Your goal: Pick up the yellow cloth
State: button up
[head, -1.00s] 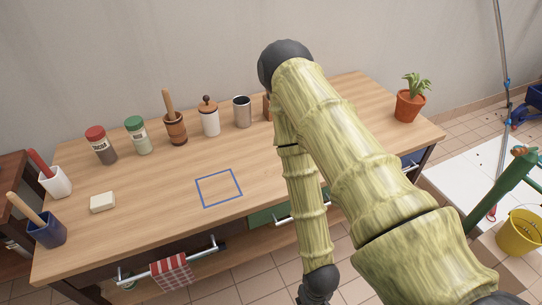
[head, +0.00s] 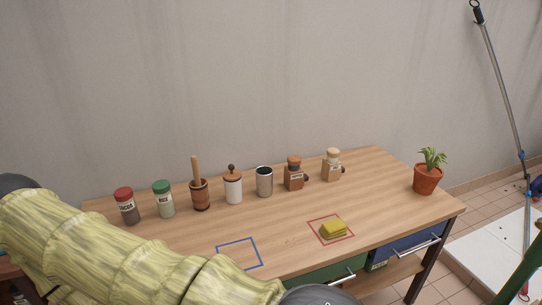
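My arm's bamboo-patterned links cross the lower left of the head view, with a grey joint at the bottom edge. My gripper is out of view, so its opening and what it may hold are hidden.
A blue square outline (head: 241,251) lies empty left of the yellow thing. Jars, a mortar (head: 200,195) and a metal cup (head: 264,182) line the table's back. A potted plant (head: 427,179) stands at the right end. Drawer handles (head: 336,278) stick out in front.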

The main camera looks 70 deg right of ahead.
aim_at(336, 228)
jog(key=u, duration=0.8)
jog(key=k, duration=1.75)
jog(key=z, duration=1.25)
